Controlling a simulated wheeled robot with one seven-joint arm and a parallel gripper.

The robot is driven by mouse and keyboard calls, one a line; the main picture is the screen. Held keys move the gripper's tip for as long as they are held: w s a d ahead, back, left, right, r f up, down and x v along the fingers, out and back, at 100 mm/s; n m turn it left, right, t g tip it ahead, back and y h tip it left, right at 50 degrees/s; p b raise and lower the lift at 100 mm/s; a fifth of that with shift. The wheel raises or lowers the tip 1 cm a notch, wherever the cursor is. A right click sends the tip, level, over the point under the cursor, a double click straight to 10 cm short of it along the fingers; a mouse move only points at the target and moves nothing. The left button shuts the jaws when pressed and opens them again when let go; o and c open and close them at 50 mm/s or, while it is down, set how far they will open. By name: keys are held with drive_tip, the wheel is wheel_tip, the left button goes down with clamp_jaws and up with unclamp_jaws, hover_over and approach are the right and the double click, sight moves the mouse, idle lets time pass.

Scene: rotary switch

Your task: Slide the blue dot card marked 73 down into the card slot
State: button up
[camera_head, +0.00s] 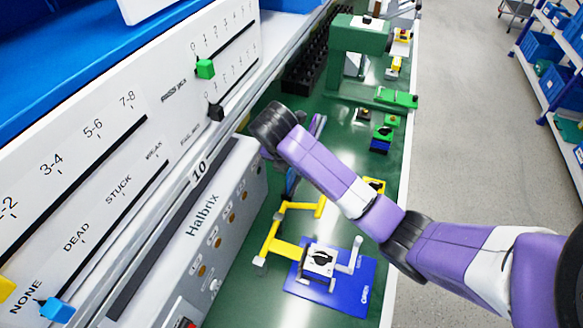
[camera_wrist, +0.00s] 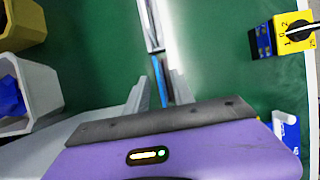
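A thin blue strip (camera_wrist: 160,84), seen nearly edge-on, stands between my gripper's fingers in the wrist view. It looks like the blue card; no dot or number shows. My gripper (camera_wrist: 161,88) appears closed on it. In the head view a blue piece (camera_head: 291,182) shows below my gripper, whose fingers are mostly hidden by my wrist. A narrow grey and white upright piece (camera_wrist: 150,24) lies just beyond the fingertips in the wrist view, in line with the blue strip. It may be the card slot, but I cannot see its opening clearly.
A grey Halbrix panel (camera_head: 205,235) and a white slider board (camera_head: 85,130) line the left. A yellow stand (camera_head: 288,248) and a blue plate (camera_head: 350,293) with a rotary switch (camera_head: 320,260) are nearer. A yellow dial box (camera_wrist: 292,36) is at right; grey (camera_wrist: 40,85) and yellow containers are left.

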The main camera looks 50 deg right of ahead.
drive_tip(key=v, duration=0.5)
drive_tip(key=shift+d+p, duration=0.1)
drive_tip(key=shift+p, duration=0.3)
drive_tip(key=shift+p+v, duration=0.6)
drive_tip(key=shift+v, duration=0.2)
drive_tip(key=shift+f, duration=0.1)
wheel_tip(320, 180, up, 9)
drive_tip(key=p, duration=0.7)
drive_tip(key=shift+p, duration=0.3)
